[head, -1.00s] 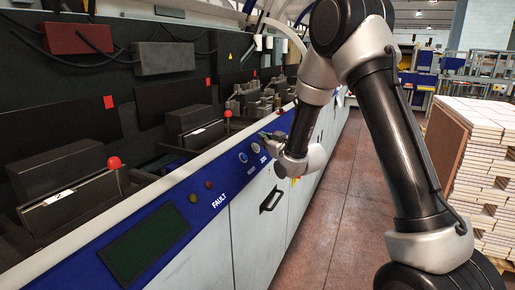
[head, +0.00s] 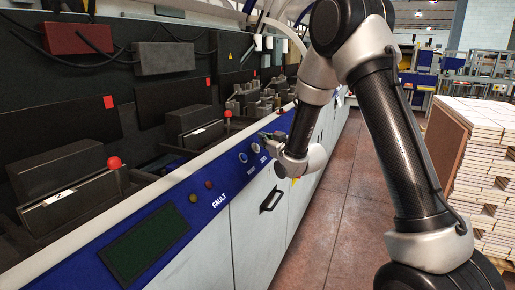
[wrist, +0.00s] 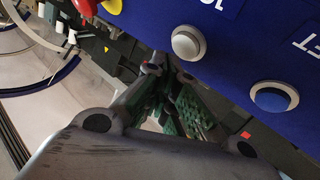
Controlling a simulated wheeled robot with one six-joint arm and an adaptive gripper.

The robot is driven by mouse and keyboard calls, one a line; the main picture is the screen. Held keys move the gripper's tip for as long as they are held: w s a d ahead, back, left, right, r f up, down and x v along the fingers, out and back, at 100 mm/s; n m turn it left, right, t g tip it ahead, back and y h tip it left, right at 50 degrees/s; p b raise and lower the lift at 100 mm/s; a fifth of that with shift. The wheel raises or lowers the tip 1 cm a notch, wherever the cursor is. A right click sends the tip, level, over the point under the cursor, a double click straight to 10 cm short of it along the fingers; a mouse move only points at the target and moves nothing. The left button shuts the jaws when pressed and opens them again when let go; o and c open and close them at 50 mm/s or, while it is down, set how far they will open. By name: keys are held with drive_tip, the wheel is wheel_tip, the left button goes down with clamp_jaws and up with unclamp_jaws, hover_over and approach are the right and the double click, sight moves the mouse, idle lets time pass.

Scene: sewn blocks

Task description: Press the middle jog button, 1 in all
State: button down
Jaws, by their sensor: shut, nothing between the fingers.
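A blue control panel strip (head: 226,172) runs along the machine's front edge. In the wrist view a pale grey round button (wrist: 188,42) and a blue button with a light ring (wrist: 272,98) sit on it. The lettering beside them is cut off, so I cannot tell which is the middle jog button. In the head view two round buttons (head: 243,157) show left of my gripper (head: 267,137). My gripper also shows in the wrist view (wrist: 168,72), shut and empty. Its fingertips appear just below the grey button in the picture; contact cannot be told.
A red knob (wrist: 82,7) and a yellow part (wrist: 113,6) are at the wrist view's top left. Red-knobbed levers (head: 114,163) stand on the machine. A dark screen (head: 147,243) is at the panel's near end. Stacked boards (head: 480,160) stand right; the floor (head: 345,215) between is clear.

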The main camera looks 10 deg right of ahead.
drive_tip(key=shift+f, duration=0.1)
drive_tip(key=shift+w+a+f, duration=0.2)
drive_tip(key=shift+w+a+f, duration=0.2)
drive_tip(key=shift+a+f, duration=0.1)
drive_tip(key=shift+a, duration=0.05)
idle(0.9)
idle(0.4)
drive_tip(key=shift+s+d+r, duration=0.4)
drive_tip(key=shift+d+r, duration=0.15)
drive_tip(key=shift+r, duration=0.05)
drive_tip(key=shift+s+d+r, duration=0.6)
drive_tip(key=shift+d+r, duration=0.2)
drive_tip(key=shift+s+d+r, duration=0.55)
drive_tip(key=shift+d+r, duration=0.2)
drive_tip(key=shift+d, duration=0.05)
drive_tip(key=shift+f, duration=0.1)
